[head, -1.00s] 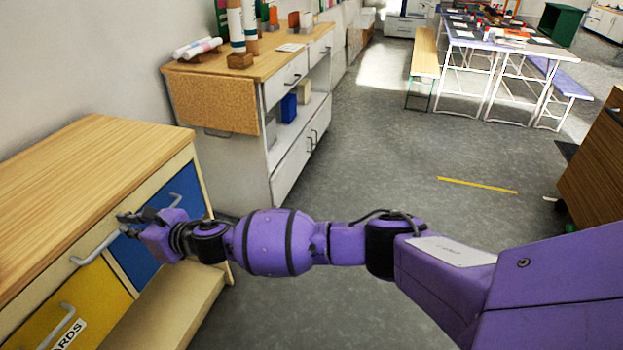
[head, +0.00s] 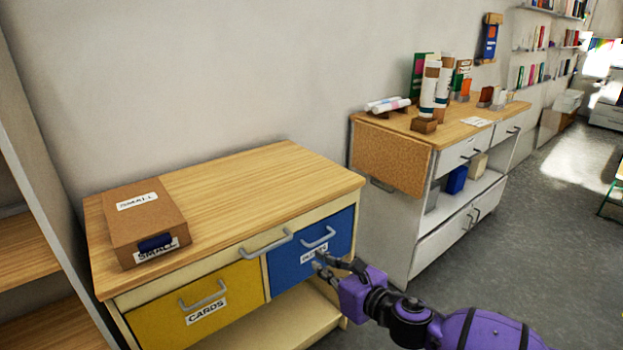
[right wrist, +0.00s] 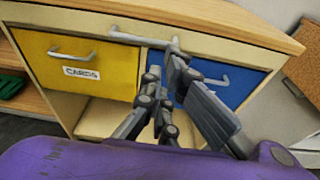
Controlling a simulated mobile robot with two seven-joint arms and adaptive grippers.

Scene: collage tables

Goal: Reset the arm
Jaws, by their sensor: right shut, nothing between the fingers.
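My right arm reaches in from the lower right in the head view. Its purple and black gripper (head: 322,265) is shut and empty in front of the blue drawer (head: 340,238) of a wooden-topped cabinet. The fingers overlap the lower part of that drawer's label; I cannot tell whether they touch the front. In the right wrist view the dark fingers (right wrist: 165,75) are together, pointing at the cabinet front between the yellow drawer (right wrist: 95,68) and the blue drawer (right wrist: 205,90). My left gripper is not in view.
A long handle (head: 266,243) sits on the cream top drawer. A cardboard box (head: 120,235) labelled SMALL rests on the wooden top (head: 240,185). A white cabinet (head: 385,235) with paper rolls stands right. Open floor (head: 480,270) lies at right.

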